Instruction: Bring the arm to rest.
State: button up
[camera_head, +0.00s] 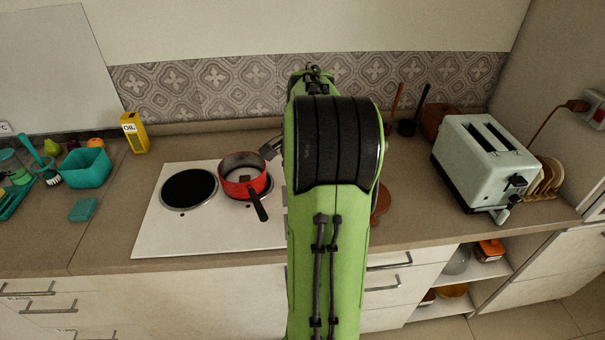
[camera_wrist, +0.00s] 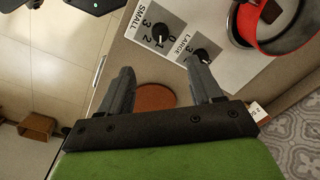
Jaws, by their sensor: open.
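My green arm stands upright in the middle of the head view and hides part of the counter and the hob. My gripper (camera_wrist: 160,85) shows in the wrist view with its two grey fingers spread wide and nothing between the tips. Below it lie the hob's control panel with knobs marked small and large and a round brown disc (camera_wrist: 155,98) on the counter. In the head view only a small part of the gripper (camera_head: 270,149) shows, left of the arm and close to the red pot (camera_head: 229,187); I cannot tell if they touch.
The red pot stands on the white hob (camera_head: 160,236), its black handle pointing to the front. A white toaster (camera_head: 470,165) stands to the right. A teal bin (camera_head: 86,167), a teal sponge (camera_head: 83,209) and a yellow oil box (camera_head: 134,133) are at the left. The counter's front left is clear.

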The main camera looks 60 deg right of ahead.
dwell(0.4)
jog(key=w+a+r+n+t+h, duration=0.1)
jog(key=a+r+n, duration=0.25)
jog(key=a, duration=0.45)
jog(key=w+a+r+n+t, duration=0.1)
jog(key=a+r+n, duration=0.1)
jog(key=a+n, duration=0.45)
jog(key=s+a+n+t, duration=0.1)
jog(key=s+a+n, duration=0.3)
jog(key=a, duration=0.4)
jog(key=s+a+n+t+y, duration=0.1)
jog(key=s+a+n+t, duration=0.1)
jog(key=s+a+n, duration=0.3)
jog(key=s+a, duration=0.1)
jog(key=a, duration=0.2)
jog(key=shift+f, duration=0.25)
jog(key=shift+d, duration=0.1)
